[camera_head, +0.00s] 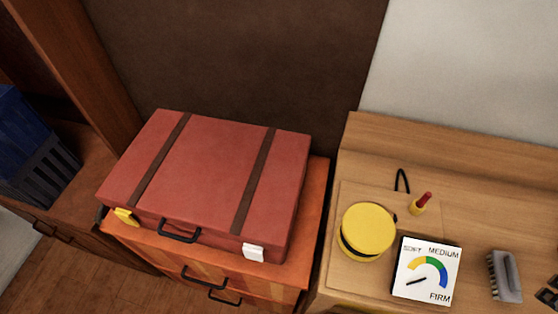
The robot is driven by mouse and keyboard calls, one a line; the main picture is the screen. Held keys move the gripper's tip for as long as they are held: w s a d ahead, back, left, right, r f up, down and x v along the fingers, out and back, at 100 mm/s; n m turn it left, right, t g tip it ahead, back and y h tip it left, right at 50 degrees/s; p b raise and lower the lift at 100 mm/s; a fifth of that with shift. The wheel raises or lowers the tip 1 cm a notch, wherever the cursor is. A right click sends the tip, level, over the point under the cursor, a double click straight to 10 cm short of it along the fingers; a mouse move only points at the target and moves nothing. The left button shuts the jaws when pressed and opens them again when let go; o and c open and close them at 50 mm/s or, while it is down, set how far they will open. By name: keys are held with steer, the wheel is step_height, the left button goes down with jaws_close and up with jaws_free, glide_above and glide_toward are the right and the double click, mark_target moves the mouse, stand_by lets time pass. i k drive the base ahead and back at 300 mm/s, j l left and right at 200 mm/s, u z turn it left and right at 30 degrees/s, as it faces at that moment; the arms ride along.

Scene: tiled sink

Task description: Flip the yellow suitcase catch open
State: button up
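A red suitcase (210,175) with two dark straps lies flat and closed on an orange drawer cabinet. Its front face has a yellow catch (126,217) near the left corner and a white catch (253,252) near the right. A black handle (179,233) sits between them. The yellow catch is small here, and I cannot tell its exact position. My gripper is not in view.
The orange cabinet (313,226) has black drawer handles. To the right, a wooden surface (480,200) bears a round yellow tin (367,230), a lipstick (420,203), a dial card (427,271) and a brush (505,276). A blue crate (42,160) stands left.

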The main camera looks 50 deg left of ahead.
mark_target(124, 215)
steer(key=u, duration=3.25)
steer(key=i+j+u, duration=0.25)
steer(key=i+j, duration=0.15)
steer(key=j, duration=0.1)
